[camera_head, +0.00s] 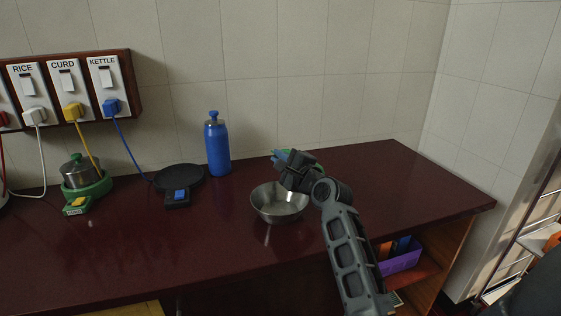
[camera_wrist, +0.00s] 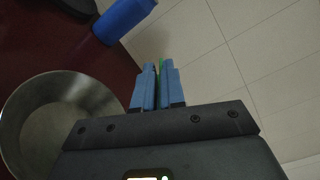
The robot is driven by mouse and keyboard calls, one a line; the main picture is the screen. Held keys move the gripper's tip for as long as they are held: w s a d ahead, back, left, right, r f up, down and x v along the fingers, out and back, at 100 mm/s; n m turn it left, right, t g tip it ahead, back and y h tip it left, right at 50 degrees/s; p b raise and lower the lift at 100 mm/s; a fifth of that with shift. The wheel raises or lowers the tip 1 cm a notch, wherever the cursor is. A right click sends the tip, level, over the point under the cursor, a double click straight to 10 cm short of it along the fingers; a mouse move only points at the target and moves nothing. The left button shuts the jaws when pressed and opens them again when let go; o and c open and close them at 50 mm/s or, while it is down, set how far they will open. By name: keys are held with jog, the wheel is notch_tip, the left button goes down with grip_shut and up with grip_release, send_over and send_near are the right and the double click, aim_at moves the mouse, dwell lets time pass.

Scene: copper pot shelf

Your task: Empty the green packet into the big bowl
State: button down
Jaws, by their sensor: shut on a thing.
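A big metal bowl (camera_head: 279,203) stands on the dark red counter, and its inside shows at the left of the wrist view (camera_wrist: 60,120). My gripper (camera_head: 281,156) is above the bowl's far right rim in the head view. In the wrist view its two blue fingers (camera_wrist: 159,78) are close together, shut on a thin green thing, the green packet (camera_wrist: 161,66). Only a narrow green strip of the packet shows between the fingertips; the rest is hidden. I cannot tell whether its mouth is open or what is in it. The visible inside of the bowl looks empty.
A blue bottle (camera_head: 217,146) stands left of and behind the bowl. A black hotplate (camera_head: 179,181) and a green cooker with a metal pot (camera_head: 82,174) stand further left, under labelled sockets. The counter (camera_head: 400,185) is clear on the right. A purple bin (camera_head: 400,259) sits below.

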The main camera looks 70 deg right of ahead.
notch_tip(320, 180, down, 6)
jog(key=n+b, duration=1.5)
jog(key=n, duration=0.1)
jog(key=shift+n, duration=0.4)
dwell(0.9)
dwell(3.3)
